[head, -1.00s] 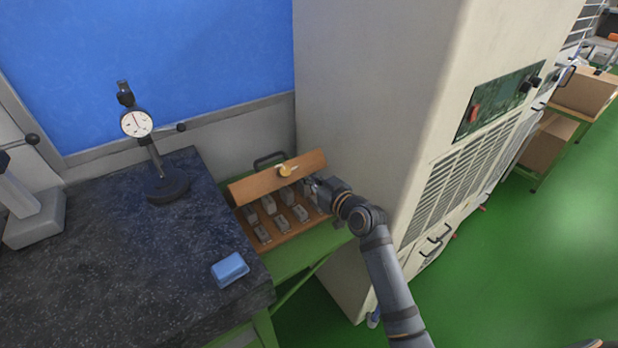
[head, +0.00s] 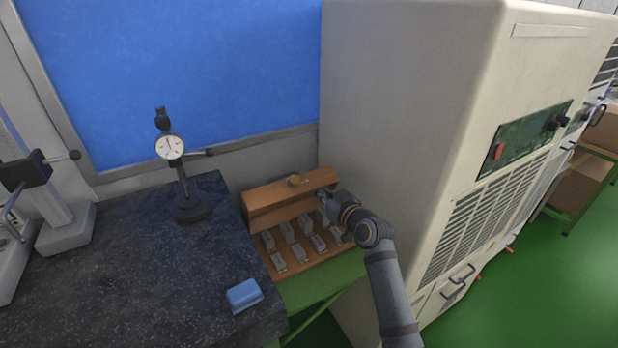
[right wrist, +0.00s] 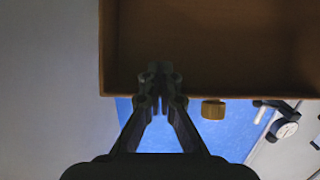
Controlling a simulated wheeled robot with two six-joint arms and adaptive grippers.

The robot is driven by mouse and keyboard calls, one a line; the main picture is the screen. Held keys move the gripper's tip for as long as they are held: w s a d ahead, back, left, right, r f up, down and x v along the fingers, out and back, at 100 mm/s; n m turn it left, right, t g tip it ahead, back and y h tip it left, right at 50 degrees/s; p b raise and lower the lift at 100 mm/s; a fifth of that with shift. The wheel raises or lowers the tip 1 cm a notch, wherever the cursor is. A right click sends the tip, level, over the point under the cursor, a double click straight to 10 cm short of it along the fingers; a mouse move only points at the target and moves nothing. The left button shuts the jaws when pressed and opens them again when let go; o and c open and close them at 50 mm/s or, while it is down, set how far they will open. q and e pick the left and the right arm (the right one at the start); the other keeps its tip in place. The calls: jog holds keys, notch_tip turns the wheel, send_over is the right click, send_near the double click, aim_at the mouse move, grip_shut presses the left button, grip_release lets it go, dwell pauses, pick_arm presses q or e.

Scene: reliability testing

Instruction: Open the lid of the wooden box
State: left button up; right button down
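The wooden box (head: 322,256) sits beside the dark granite slab, with several grey metal blocks in its tray. Its lid (head: 284,204) is raised at the back, inner side facing forward. A brass latch (head: 295,180) is at the lid's upper edge. My right gripper (head: 322,193) is at the lid's right part. In the right wrist view its fingers (right wrist: 158,72) are together and overlap the lid's inner side near its edge, with the brass latch (right wrist: 213,109) to their right. Nothing is seen between the fingers; contact with the lid cannot be told. My left gripper is not in view.
A dial gauge on a stand (head: 188,205) and a blue block (head: 244,295) are on the granite slab (head: 150,270). A tall beige cabinet (head: 400,110) stands close to the right of the box. A blue panel (head: 200,70) is behind.

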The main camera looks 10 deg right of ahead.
aim_at(310, 177)
jog(key=shift+w+a+r+b, duration=0.2)
jog(key=shift+w+a+b, duration=0.15)
jog(key=shift+w, duration=0.7)
jog(key=shift+w+a+r+b, duration=0.2)
jog(key=shift+w+a, duration=0.2)
jog(key=shift+w, duration=0.65)
jog(key=shift+w+a+r+b, duration=0.15)
jog(key=shift+w+a+b, duration=0.2)
jog(key=shift+w, duration=0.7)
jog(key=shift+s, duration=0.1)
jog(key=shift+s+d+p, duration=0.1)
jog(key=shift+s+p, duration=0.25)
jog(key=shift+p, duration=0.05)
jog(key=f+p+v, duration=0.1)
jog(key=p+v, duration=0.1)
jog(key=v, duration=0.7)
jog(key=shift+s+f+p, duration=0.15)
jog(key=shift+f+p, duration=0.05)
jog(key=shift+p, duration=0.15)
jog(key=shift+d, duration=0.1)
